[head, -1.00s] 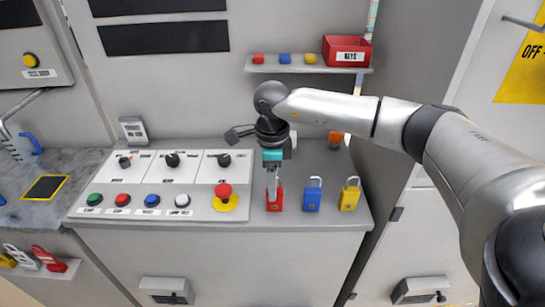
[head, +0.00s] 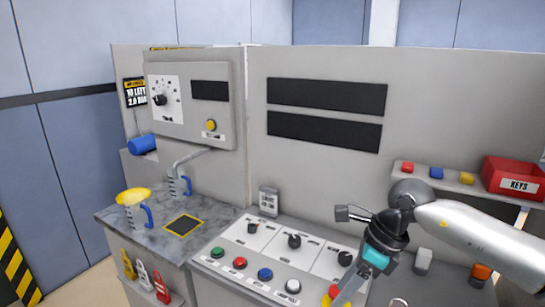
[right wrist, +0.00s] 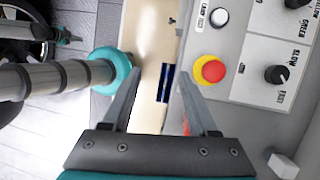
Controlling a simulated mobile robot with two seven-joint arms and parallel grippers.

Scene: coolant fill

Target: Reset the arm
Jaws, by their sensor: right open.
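My right arm reaches in from the right in the head view, with its wrist above the front of the control panel (head: 225,262). My right gripper (right wrist: 160,92) is open in the right wrist view, with nothing held between its spread fingers. The red emergency button (right wrist: 213,71) on its yellow base lies just right of the fingers in that view. In the head view, the gripper's lower part runs close to the red button (head: 333,292) and hides part of it. A red sliver shows beside the right finger, too little to identify.
A marble counter (head: 190,250) holds two jugs, one with a yellow funnel (head: 133,196). A control box (head: 190,100) with a dial stands behind. A shelf on the right holds a red KEYS tray (head: 513,178) and small coloured blocks. Padlocks (head: 144,275) hang at lower left.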

